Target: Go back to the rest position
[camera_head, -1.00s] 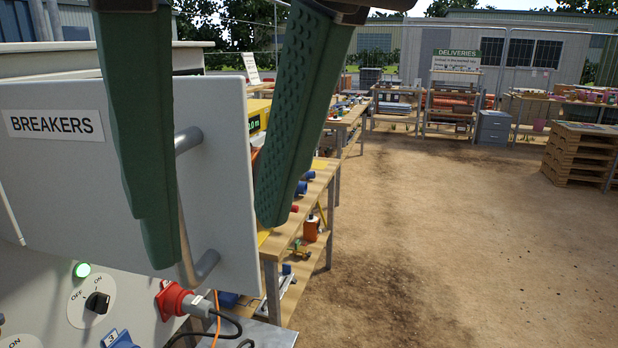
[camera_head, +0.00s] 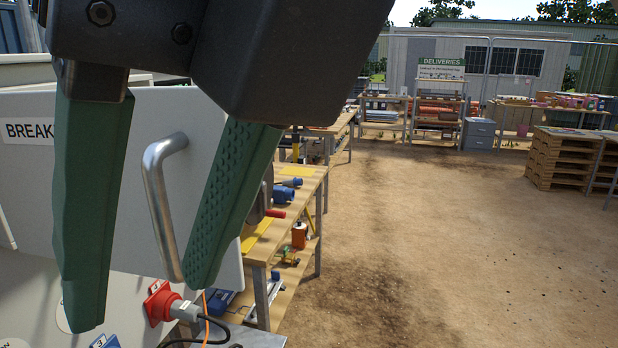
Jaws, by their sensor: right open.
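My right gripper (camera_head: 143,298) fills the upper left of the head view, very close to the camera. Its two green fingers are spread apart with nothing between them that they grip. Behind them is the white breaker panel door (camera_head: 110,190), labelled BREAKERS, partly covered by the left finger. Its metal bar handle (camera_head: 157,195) shows between the fingers; whether a finger touches it I cannot tell. My left gripper is not in view.
A red plug connector (camera_head: 160,303) with a cable sits below the door. A wooden workbench (camera_head: 300,190) with tools stands just right of it. Shelves (camera_head: 437,110) under a DELIVERIES sign and stacked pallets (camera_head: 562,160) stand farther back. The dirt ground on the right is clear.

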